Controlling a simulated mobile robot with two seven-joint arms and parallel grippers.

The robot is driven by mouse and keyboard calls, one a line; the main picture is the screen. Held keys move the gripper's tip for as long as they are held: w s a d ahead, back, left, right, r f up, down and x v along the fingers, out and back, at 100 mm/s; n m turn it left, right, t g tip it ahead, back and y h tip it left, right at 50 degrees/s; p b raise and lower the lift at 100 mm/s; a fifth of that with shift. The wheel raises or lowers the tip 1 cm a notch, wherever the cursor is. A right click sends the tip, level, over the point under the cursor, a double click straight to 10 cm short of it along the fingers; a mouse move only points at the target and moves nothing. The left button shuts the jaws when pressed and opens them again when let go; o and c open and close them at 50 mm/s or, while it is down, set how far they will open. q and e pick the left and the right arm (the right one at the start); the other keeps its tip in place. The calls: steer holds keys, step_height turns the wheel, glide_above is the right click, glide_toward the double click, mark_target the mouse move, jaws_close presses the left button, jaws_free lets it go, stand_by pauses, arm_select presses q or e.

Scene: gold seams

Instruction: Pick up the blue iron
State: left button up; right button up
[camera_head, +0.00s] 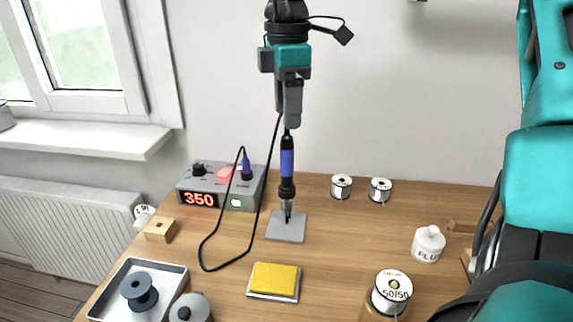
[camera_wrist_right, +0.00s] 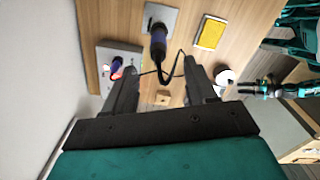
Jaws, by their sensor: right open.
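The blue iron (camera_head: 287,163) stands upright, tip down, over a grey stand plate (camera_head: 274,233). A black cable loops from it toward the control station. My right gripper (camera_head: 291,123) points down just above the iron's top end, its fingers open and empty. In the right wrist view the iron (camera_wrist_right: 157,42) shows beyond the fingertips, between the two open fingers (camera_wrist_right: 160,64). Whether the fingertips overlap the iron's top is hard to tell. A small dark gripper, which looks like my left one (camera_wrist_right: 262,89), shows at the right of the wrist view; its jaws are unclear.
The grey station (camera_head: 222,183) reading 350 stands left of the iron. A yellow sponge (camera_head: 274,277) lies in front. Two small spools (camera_head: 341,186) are behind right. A flux jar (camera_head: 428,243), a larger spool (camera_head: 392,291) and a metal tray (camera_head: 120,279) are nearer. Bare wood lies right of the stand.

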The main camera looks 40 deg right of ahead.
mark_target(288, 138)
step_height(288, 138, down, 6)
steer(key=shift+s+r, duration=0.1)
steer(key=shift+r, duration=0.1)
steer(key=shift+w+f, duration=0.2)
steer(key=shift+f, duration=2.5)
jaws_close()
